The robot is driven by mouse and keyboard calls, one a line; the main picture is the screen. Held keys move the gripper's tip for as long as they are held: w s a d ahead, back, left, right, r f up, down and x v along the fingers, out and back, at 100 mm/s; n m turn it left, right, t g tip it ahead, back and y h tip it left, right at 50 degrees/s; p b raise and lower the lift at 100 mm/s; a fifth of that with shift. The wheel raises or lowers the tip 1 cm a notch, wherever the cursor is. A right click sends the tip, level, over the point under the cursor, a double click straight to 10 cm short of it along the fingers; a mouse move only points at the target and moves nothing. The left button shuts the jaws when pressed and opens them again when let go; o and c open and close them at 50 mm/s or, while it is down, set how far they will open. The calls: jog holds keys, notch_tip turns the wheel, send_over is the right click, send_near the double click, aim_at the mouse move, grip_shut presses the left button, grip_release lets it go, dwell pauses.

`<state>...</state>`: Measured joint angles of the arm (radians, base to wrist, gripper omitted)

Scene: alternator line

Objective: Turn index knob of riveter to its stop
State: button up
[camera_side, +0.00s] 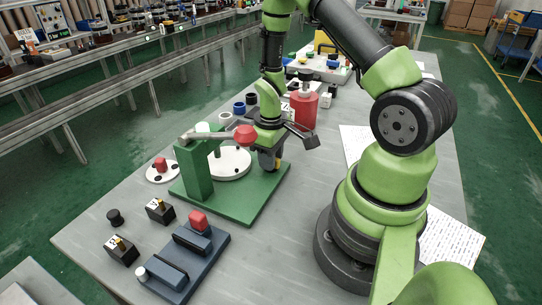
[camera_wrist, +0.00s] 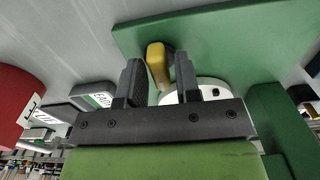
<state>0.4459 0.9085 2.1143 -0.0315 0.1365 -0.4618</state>
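The green riveter (camera_side: 197,172) stands on a green base plate (camera_side: 240,203) with a round white disc (camera_side: 230,162) and a red-ended lever (camera_side: 215,133). A yellow index knob (camera_side: 277,166) sits at the right of the disc, partly hidden by my gripper (camera_side: 268,155). In the wrist view the yellow knob (camera_wrist: 158,66) stands between the two dark fingers of my gripper (camera_wrist: 158,80). The fingers are apart, with a narrow gap visible on the knob's right. On its left I cannot tell whether finger and knob touch. The white disc (camera_wrist: 208,88) shows behind the right finger.
A red cylinder (camera_side: 304,107) stands behind the gripper, with several small parts and rings near it. A blue-grey fixture (camera_side: 182,260) and small black blocks (camera_side: 160,210) lie in front. A white disc with a red knob (camera_side: 161,170) is at left. The table (camera_side: 270,265) is clear front right.

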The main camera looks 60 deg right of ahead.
jog(key=shift+o, duration=0.6)
notch_tip(320, 180, up, 10)
dwell(0.4)
jog(key=a+r+m+t, duration=0.25)
jog(key=a+r, duration=0.35)
jog(key=r, duration=0.5)
jog(key=s+a+r+m+t+y, duration=0.1)
jog(key=s+a+r+t+y, duration=0.1)
jog(key=s+a+r+t, duration=0.2)
jog(key=s+a+r, duration=0.3)
jog(key=s+a, duration=0.1)
jog(key=s, duration=0.1)
jog(key=shift+s+a+r+t, duration=0.15)
jog(key=shift+s+r+t, duration=0.15)
jog(key=shift+s+t, duration=0.05)
